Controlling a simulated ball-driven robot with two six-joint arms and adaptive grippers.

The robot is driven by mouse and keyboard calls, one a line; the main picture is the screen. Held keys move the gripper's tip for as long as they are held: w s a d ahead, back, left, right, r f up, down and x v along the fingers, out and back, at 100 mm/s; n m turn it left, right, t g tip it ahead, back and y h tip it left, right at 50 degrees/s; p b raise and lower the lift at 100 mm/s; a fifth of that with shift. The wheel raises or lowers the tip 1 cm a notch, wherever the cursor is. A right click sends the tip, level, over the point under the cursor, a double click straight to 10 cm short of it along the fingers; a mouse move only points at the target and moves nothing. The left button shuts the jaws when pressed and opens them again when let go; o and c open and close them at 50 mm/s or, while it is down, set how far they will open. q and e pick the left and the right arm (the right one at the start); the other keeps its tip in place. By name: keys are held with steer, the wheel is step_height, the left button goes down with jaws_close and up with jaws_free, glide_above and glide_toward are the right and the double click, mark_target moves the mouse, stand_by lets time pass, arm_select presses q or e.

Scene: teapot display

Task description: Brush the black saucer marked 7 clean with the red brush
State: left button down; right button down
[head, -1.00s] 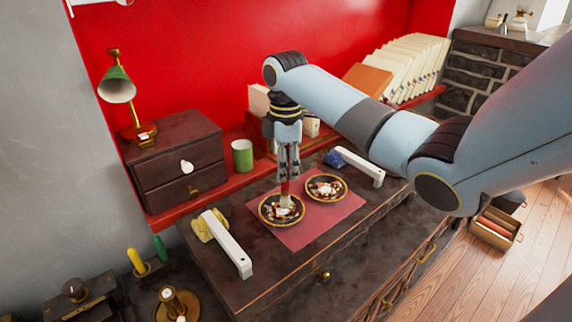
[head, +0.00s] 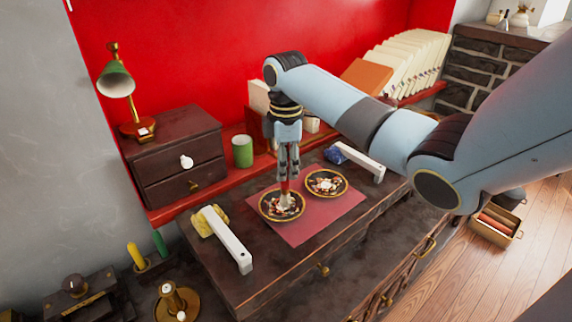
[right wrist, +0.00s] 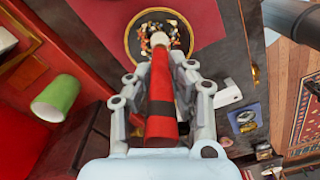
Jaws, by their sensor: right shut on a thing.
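My right gripper (head: 288,172) points down, shut on the red brush (right wrist: 162,95). The brush is upright, and its pale bristles (head: 286,199) are down among the crumbs in the left black saucer (head: 264,213). This saucer has a gold rim and holds brown, white and reddish bits; it also shows in the right wrist view (right wrist: 134,48). A second black, gold-rimmed saucer (head: 343,190) with similar bits lies just to the right. I cannot read a number on either saucer. My left gripper is not in view.
Both saucers lie on a red mat (head: 318,229) on a dark chest. A white-handled tool with a yellow head (head: 232,245) lies left of the mat, another with a blue head (head: 362,162) at right. A green cup (head: 242,152) and small drawers (head: 170,165) stand behind.

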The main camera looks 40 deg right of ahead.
steer(key=shift+f, duration=0.5)
steer(key=shift+w, duration=0.1)
